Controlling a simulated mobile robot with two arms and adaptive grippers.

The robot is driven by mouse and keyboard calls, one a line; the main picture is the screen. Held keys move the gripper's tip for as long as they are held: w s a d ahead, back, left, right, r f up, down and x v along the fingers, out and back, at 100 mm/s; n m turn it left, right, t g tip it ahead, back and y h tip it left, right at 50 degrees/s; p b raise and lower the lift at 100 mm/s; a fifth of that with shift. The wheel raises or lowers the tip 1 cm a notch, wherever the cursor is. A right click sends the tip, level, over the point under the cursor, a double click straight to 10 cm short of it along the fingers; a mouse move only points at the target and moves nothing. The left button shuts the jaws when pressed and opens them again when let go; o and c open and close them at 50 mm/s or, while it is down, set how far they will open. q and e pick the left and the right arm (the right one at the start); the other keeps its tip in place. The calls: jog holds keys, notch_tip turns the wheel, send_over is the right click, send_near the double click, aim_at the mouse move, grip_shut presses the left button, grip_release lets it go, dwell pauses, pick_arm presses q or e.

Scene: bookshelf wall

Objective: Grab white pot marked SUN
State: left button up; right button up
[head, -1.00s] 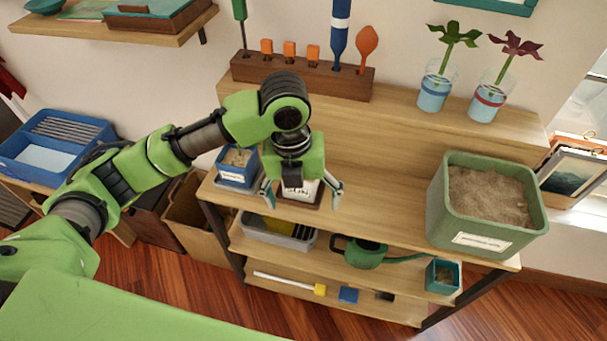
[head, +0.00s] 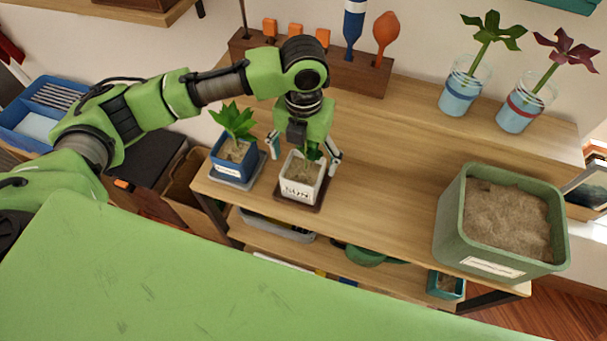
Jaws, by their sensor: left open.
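The white pot marked SUN (head: 299,190) stands upright on a dark brown tray (head: 315,207) near the front left of the shelf's top board. Soil and part of a green plant show in it, partly hidden by my gripper. My left gripper (head: 305,155) points down over the pot from behind. Its fingers are spread, one on each side of the pot's upper part, and no contact is clear. My right gripper is not in view.
A blue pot with a green plant (head: 236,150) stands close on the left on a grey tray. A large green bin of soil (head: 503,225) is at the right. A wooden tool rack (head: 350,72) and two plant cups (head: 460,92) stand behind. The middle board is clear.

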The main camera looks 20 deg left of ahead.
aim_at(303, 173)
pick_arm(q)
jog(key=shift+f, duration=0.65)
jog(key=shift+w+f, duration=0.1)
jog(key=shift+f, duration=0.55)
notch_tip(303, 173, down, 4)
jog(key=shift+a+f+p, duration=0.1)
jog(key=shift+f+p, duration=0.05)
jog(key=shift+p, duration=0.6)
jog(key=shift+f, duration=0.4)
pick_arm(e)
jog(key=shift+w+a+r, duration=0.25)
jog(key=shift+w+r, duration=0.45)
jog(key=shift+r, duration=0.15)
pick_arm(q)
jog(key=shift+c, duration=0.4)
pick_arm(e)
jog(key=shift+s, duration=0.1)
pick_arm(q)
jog(key=c, duration=1.5)
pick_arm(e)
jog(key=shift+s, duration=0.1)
